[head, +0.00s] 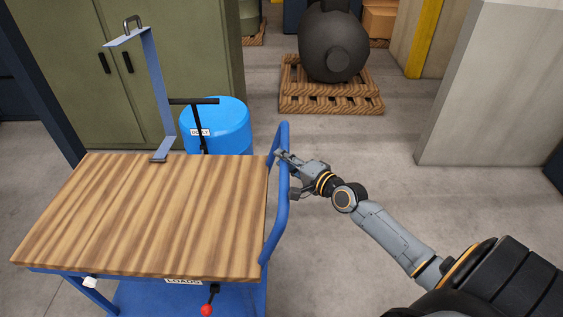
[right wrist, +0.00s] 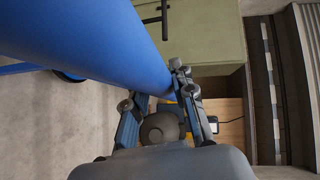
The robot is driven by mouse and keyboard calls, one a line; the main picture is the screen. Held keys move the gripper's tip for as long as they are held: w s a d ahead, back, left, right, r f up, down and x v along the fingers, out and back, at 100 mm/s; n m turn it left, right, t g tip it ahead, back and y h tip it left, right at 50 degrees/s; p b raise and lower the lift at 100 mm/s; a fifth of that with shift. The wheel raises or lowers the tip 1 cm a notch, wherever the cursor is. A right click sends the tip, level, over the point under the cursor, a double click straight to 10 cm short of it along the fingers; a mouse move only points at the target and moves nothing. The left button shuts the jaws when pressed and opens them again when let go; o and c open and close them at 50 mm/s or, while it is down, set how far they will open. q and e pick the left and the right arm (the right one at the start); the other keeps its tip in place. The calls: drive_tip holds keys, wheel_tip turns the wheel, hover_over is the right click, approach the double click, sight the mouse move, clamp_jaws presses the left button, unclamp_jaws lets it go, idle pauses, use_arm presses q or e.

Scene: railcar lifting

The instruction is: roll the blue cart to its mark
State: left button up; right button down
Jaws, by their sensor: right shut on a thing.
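The blue cart has a striped wooden top (head: 150,215) and a blue push handle (head: 281,200) on its right side. A blue lower deck (head: 165,300) shows under the top. My right gripper (head: 284,158) is shut on the upper part of the handle. In the right wrist view the handle (right wrist: 110,40) runs as a thick blue bar into the fingers of my right gripper (right wrist: 160,95). A blue bent bracket with a hook (head: 155,85) rises from the cart's back edge. The mark on the floor is not visible. My left gripper is out of view.
A blue drum (head: 222,125) with a black T-handle stands behind the cart. A green cabinet (head: 90,90) is at the back left. A dark round vessel (head: 333,45) sits on wooden pallets (head: 330,103). A pale block (head: 490,90) stands right. Floor between is clear.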

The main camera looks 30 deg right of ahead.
drive_tip(key=shift+f, duration=0.1)
drive_tip(key=c, duration=1.1)
unclamp_jaws()
drive_tip(key=shift+s, duration=0.1)
drive_tip(key=v, duration=1.2)
drive_tip(key=shift+d, duration=0.15)
